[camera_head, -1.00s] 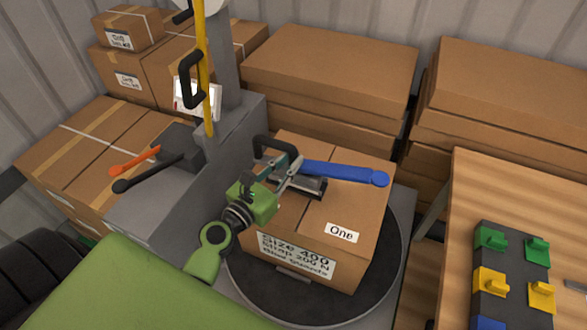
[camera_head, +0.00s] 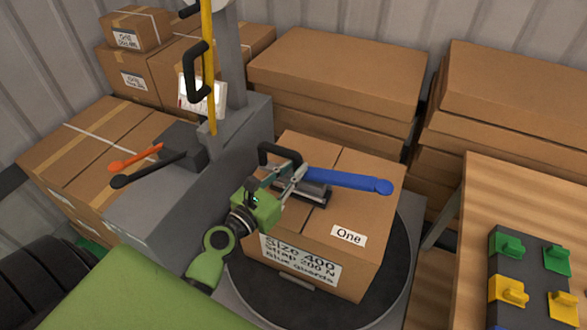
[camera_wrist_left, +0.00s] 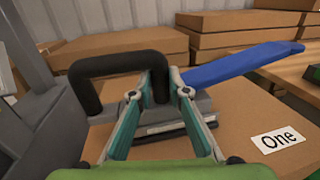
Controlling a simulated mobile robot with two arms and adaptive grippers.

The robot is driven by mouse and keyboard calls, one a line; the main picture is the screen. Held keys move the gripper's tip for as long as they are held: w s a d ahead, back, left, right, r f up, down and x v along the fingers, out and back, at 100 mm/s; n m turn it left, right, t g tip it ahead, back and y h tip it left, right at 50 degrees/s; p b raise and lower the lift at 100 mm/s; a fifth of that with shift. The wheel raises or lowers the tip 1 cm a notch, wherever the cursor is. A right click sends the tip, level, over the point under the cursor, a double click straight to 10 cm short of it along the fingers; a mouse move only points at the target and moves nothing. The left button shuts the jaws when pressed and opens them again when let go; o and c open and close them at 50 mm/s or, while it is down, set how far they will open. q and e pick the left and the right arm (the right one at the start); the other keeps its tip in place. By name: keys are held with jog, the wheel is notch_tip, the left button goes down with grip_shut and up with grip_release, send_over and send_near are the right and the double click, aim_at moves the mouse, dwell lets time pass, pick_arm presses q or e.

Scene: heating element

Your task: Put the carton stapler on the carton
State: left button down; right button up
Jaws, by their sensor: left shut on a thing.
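The carton stapler, with a blue lever (camera_head: 345,180), a grey body and a black loop handle (camera_head: 280,153), is over the top of the carton (camera_head: 350,215) labelled "One". My left gripper (camera_head: 293,172) is shut on the black handle. In the left wrist view my left gripper's fingers (camera_wrist_left: 158,95) close around the handle's right leg (camera_wrist_left: 160,78), and the blue lever (camera_wrist_left: 240,65) points right. The stapler's base is at the carton's top face; I cannot tell whether it touches. My right gripper is not in view.
The carton stands on a dark round turntable (camera_head: 392,285). A grey machine with a yellow strap (camera_head: 208,75) and an orange lever (camera_head: 137,158) stands left. Stacked cartons (camera_head: 340,75) line the back. A wooden table (camera_head: 490,190) with green and yellow pieces is right.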

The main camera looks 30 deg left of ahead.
pick_arm(q)
jog(key=c, duration=2)
grip_release()
jog(key=shift+o, duration=0.4)
jog(key=shift+r, duration=0.2)
jog(key=s+a+b, duration=0.1)
jog(key=s+b, duration=0.3)
jog(key=s, duration=0.8)
jog(key=shift+a+b, duration=0.3)
jog(key=shift+f, duration=0.15)
